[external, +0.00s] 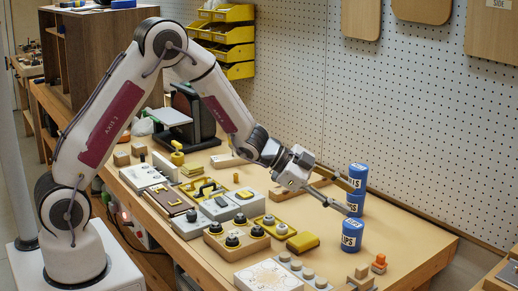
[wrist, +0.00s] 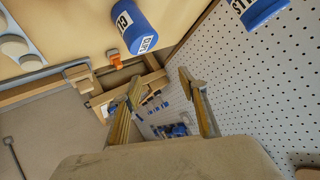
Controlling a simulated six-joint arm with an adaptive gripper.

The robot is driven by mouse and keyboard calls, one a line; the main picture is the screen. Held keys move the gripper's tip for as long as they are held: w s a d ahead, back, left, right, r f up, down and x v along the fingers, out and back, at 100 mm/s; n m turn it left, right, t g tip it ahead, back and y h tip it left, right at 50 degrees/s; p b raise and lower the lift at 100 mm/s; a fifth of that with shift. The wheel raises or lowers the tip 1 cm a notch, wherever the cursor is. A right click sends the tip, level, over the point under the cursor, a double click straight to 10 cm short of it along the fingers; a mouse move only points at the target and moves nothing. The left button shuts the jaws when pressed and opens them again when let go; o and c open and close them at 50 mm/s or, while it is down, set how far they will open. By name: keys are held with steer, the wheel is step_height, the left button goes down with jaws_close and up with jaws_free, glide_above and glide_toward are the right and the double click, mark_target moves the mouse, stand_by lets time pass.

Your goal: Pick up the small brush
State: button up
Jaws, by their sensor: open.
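I cannot make out a small brush for certain in either view. A small orange-topped item (external: 379,262) stands near the bench's right front edge. It also shows in the wrist view (wrist: 116,61), too small to tell what it is. My gripper (external: 347,197) is open, with its two fingers spread and pointing right, close to the blue cans in the external view. In the wrist view my gripper (wrist: 160,78) has nothing between its fingers, with the pegboard and floor area behind them.
A yellow block (external: 303,242) and knob boards (external: 237,236) crowd the middle. The pegboard wall (external: 420,110) rises behind. Bare bench top (external: 405,225) lies right of the cans.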

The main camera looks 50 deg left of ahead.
mark_target(377, 256)
steer(key=s+d+f+g+h, duration=0.1)
steer(key=d+f, duration=0.1)
steer(key=s+d+f+m+g+h, duration=0.1)
steer(key=d+f, duration=0.1)
steer(key=f, duration=0.1)
steer(key=s+d+f+m+g+h, duration=0.1)
steer(key=d+f, duration=0.2)
steer(key=shift+s+f, duration=0.1)
steer(key=shift+s, duration=0.25)
steer(key=shift+d, duration=0.15)
steer(key=shift+x, duration=1.25)
steer(key=shift+w, duration=0.1)
steer(key=shift+w+r+x, duration=0.1)
steer(key=shift+r+x, duration=0.05)
steer(key=shift+x, duration=1.15)
steer(key=shift+w+r+x, duration=0.1)
steer(key=shift+r+x, duration=0.05)
steer(key=shift+x, duration=1.1)
steer(key=shift+c, duration=0.4)
steer(key=c, duration=1)
